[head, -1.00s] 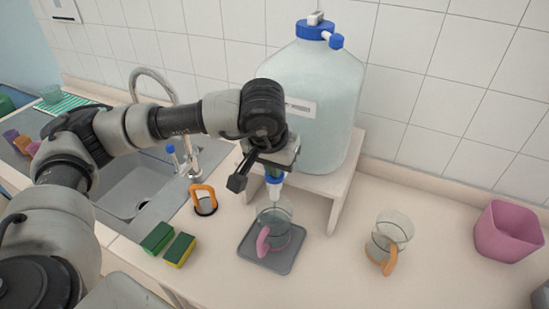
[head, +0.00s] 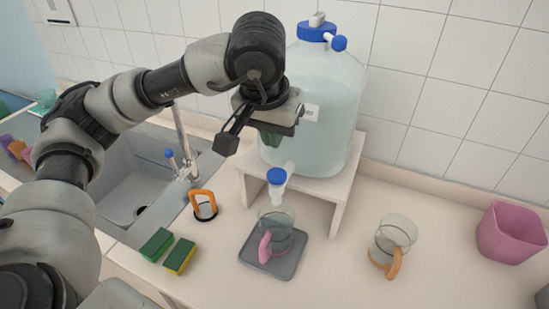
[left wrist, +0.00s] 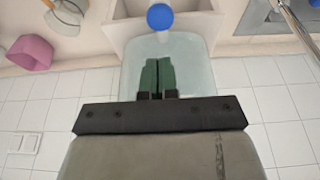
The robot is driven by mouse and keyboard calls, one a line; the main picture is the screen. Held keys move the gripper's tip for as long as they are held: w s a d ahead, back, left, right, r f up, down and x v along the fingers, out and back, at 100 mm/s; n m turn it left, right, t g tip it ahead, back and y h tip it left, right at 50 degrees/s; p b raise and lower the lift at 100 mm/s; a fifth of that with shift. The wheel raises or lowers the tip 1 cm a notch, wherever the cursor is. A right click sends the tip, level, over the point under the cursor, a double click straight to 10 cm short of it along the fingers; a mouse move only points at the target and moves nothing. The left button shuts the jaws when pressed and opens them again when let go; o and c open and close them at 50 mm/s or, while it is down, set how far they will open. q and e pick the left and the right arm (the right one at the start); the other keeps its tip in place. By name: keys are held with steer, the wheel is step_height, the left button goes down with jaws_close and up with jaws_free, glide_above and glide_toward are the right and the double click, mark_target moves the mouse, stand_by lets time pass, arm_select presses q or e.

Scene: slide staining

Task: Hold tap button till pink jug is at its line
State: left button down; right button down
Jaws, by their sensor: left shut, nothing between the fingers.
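The pink-handled jug (head: 276,232) stands upright on the grey tray, under the white tap with its blue button (head: 277,176). Its line and water level are too small to read for sure. My left gripper (head: 270,138) is shut and empty, raised above the tap and apart from the button, in front of the big water bottle (head: 335,105). In the left wrist view its green fingers (left wrist: 157,76) are together, and the blue button (left wrist: 160,17) is beyond their tips. My right gripper is not in view.
The grey tray (head: 262,267) lies on the counter before the white stand (head: 345,190). An orange-handled jug (head: 395,232) and a pink bin (head: 510,233) stand to the right. Two sponges (head: 180,255), an orange-handled item (head: 204,205) and the sink (head: 135,190) are to the left.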

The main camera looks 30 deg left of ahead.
arm_select(q)
steer(key=v, duration=0.4)
steer(key=shift+w+b, duration=0.1)
steer(key=shift+b, duration=0.2)
stand_by(1.0)
